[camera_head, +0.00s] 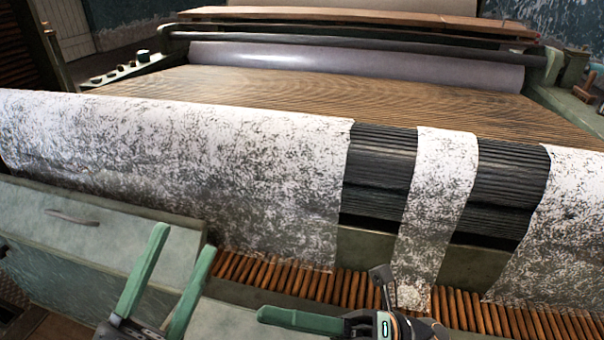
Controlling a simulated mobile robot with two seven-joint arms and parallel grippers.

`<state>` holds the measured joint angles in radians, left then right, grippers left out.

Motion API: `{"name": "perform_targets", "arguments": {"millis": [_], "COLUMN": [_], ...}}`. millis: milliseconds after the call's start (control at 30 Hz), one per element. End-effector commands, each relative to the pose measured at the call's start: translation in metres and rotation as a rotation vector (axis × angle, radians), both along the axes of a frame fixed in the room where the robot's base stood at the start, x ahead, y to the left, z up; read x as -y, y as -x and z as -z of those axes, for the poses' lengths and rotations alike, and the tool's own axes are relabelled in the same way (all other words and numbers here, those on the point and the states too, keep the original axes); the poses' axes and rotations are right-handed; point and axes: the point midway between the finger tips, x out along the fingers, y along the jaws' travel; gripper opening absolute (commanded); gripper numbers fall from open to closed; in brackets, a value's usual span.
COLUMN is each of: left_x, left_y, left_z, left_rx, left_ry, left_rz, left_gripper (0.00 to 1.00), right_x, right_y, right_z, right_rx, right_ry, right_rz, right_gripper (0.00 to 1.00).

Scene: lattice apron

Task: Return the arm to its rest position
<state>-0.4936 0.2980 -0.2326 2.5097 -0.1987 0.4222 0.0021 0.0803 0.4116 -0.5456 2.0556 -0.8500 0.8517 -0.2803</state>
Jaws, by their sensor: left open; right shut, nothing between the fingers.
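My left gripper (183,241) is at the bottom left of the head view. Its two green fingers point up and stand apart, with nothing between them. They are in front of the grey-green front panel, left of the wooden slats. My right gripper (264,314) is at the bottom centre, with its green fingers together and pointing left. It is in front of the slats and holds nothing. The rest of both arms is mostly below the picture edge.
A large machine carries speckled white sheeting (200,160) over its front, with a narrow strip (440,190) hanging between dark ribbed gaps. A row of brown wooden slats (290,278) runs below it. A green-grey panel with a handle (72,217) is at left. A pale roller (350,65) lies behind.

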Motion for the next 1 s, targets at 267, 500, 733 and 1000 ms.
{"name": "perform_targets", "arguments": {"millis": [267, 500, 733, 1000], "left_x": [0.0, 0.0, -0.005, -0.016], "left_y": [0.0, 0.0, -0.034, -0.067], "left_z": [0.0, 0.0, 0.002, 0.034], "left_rx": [0.0, 0.0, -0.208, -0.538], "left_ry": [0.0, 0.0, -0.01, -0.027], "left_rz": [0.0, 0.0, -0.049, -0.117], "left_gripper": [0.5, 0.5, 0.5, 0.5], "right_x": [0.076, 0.139, 0.151, 0.161], "right_y": [-0.002, -0.005, -0.04, -0.073], "right_z": [-0.071, -0.09, -0.089, -0.057], "right_rx": [-0.517, -0.87, -1.085, -1.364], "right_ry": [-0.448, -0.736, -0.78, -0.786], "right_rz": [0.067, 0.068, 0.19, 0.395], "right_gripper": [0.0, 0.0, 0.0, 0.0]}}
